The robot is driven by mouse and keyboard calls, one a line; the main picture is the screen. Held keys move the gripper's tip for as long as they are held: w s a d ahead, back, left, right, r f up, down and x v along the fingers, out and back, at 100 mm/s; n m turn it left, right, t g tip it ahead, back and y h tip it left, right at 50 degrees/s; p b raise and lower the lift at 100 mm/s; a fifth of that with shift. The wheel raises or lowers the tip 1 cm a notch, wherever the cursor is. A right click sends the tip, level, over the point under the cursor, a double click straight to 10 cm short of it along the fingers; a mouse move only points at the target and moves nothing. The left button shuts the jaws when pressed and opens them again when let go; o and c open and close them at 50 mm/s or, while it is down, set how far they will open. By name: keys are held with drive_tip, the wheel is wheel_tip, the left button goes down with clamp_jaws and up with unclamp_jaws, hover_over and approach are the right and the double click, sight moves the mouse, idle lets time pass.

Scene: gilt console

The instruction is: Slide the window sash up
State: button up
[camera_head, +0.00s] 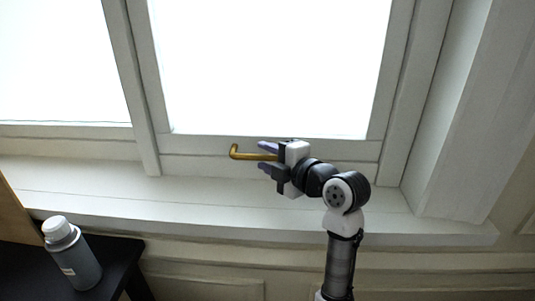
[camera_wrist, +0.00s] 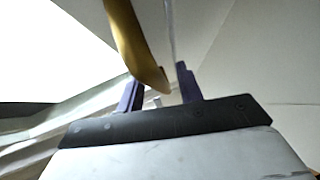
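The window sash (camera_head: 335,149) is a white frame around a bright pane, with its bottom rail low, close above the sill. A brass handle (camera_head: 236,152) sticks out at the rail and bends at its left end. My gripper (camera_head: 261,155) comes from the right, its two dark purple fingers apart, one above and one below the handle bar. In the wrist view the handle (camera_wrist: 132,40) runs down toward the space between the fingers (camera_wrist: 159,75), with gaps visible at its sides. Whether a finger touches it is unclear. The handle's right end is hidden by my gripper.
A white sill (camera_head: 100,190) runs below the window. A grey bottle (camera_head: 75,262) with a pale cap stands on a dark table (camera_head: 122,265) at lower left. The window's side casing (camera_head: 455,130) juts out on the right.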

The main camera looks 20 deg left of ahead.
drive_tip(key=shift+a, duration=0.1)
clamp_jaws()
drive_tip(key=shift+w+r, duration=0.1)
idle(0.3)
